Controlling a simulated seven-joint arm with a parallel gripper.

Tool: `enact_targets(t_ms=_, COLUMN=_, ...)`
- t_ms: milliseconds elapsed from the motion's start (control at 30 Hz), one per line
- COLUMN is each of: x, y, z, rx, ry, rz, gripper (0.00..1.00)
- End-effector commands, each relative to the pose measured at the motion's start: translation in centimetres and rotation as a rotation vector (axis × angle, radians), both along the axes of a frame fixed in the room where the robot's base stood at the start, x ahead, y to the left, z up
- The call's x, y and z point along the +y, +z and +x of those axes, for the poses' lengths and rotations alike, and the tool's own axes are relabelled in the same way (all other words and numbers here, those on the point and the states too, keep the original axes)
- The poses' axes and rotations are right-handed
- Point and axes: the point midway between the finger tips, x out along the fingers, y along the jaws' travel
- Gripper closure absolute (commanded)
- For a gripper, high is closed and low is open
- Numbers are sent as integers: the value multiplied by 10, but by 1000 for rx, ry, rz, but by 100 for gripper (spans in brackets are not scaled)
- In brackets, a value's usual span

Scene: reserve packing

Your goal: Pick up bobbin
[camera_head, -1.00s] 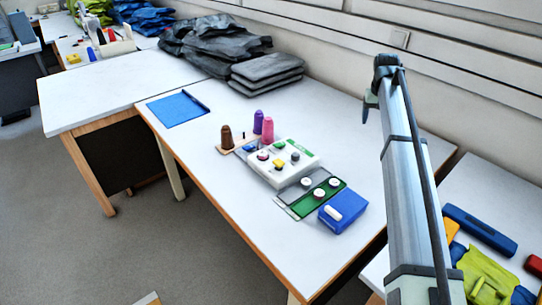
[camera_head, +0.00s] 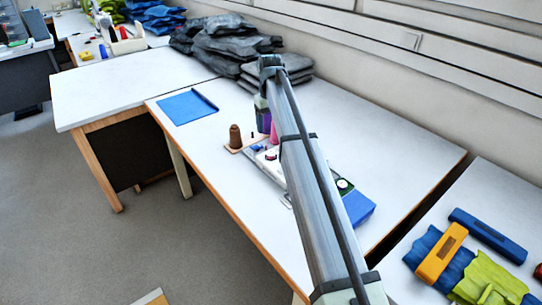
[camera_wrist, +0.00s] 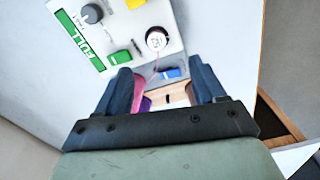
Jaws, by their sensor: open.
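My gripper (camera_wrist: 162,90) is open and empty. Its fingertips point toward the panel's edge, and the bobbin lies beyond them, apart from both. Pink thread (camera_wrist: 137,92) and purple thread (camera_wrist: 145,104) show partly by the left finger. In the head view my arm hides much of the panel.
A brown thread cone (camera_head: 235,137) stands on a wooden base, near a purple cone (camera_head: 263,121) and a pink one (camera_head: 273,131). A blue box (camera_head: 358,207) sits at the panel's near end. A blue tray (camera_head: 188,107) lies left on the white table, with clear space around it.

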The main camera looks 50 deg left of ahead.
Motion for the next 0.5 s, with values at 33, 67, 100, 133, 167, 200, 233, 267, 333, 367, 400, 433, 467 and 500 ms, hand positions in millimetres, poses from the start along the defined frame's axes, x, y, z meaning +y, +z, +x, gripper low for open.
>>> enact_targets(t_ms=33, x=-1, y=-5, z=0, rx=0, ry=0, rz=-1, gripper=31)
enact_targets(t_ms=67, x=-1, y=-9, z=0, rx=0, ry=-1, rz=-1, gripper=31)
enact_targets(t_ms=100, x=-1, y=-14, z=0, rx=0, ry=-1, rz=0, gripper=31)
enact_targets(t_ms=133, x=-1, y=-19, z=0, rx=0, ry=-1, rz=0, gripper=31)
enact_targets(t_ms=167, x=-1, y=-24, z=1, rx=0, ry=-1, rz=-1, gripper=31)
enact_targets(t_ms=200, x=-1, y=-30, z=1, rx=0, ry=-1, rz=-1, gripper=31)
enact_targets(t_ms=233, x=-1, y=-35, z=1, rx=0, ry=-1, rz=-1, gripper=31)
enact_targets(t_ms=267, x=-1, y=-40, z=1, rx=0, ry=-1, rz=-1, gripper=31)
enact_targets(t_ms=333, x=-1, y=-53, z=1, rx=0, ry=-2, rz=-1, gripper=31)
enact_targets(t_ms=367, x=-1, y=-58, z=1, rx=0, ry=-2, rz=-1, gripper=31)
enact_targets(t_ms=400, x=-1, y=-64, z=1, rx=0, ry=-2, rz=-1, gripper=31)
enact_targets(t_ms=433, x=-1, y=-68, z=1, rx=0, ry=-2, rz=-1, gripper=31)
enact_targets(t_ms=467, x=-1, y=-71, z=1, rx=0, ry=-2, rz=0, gripper=31)
enact_targets(t_ms=500, x=0, y=-75, z=2, rx=0, ry=-2, rz=0, gripper=31)
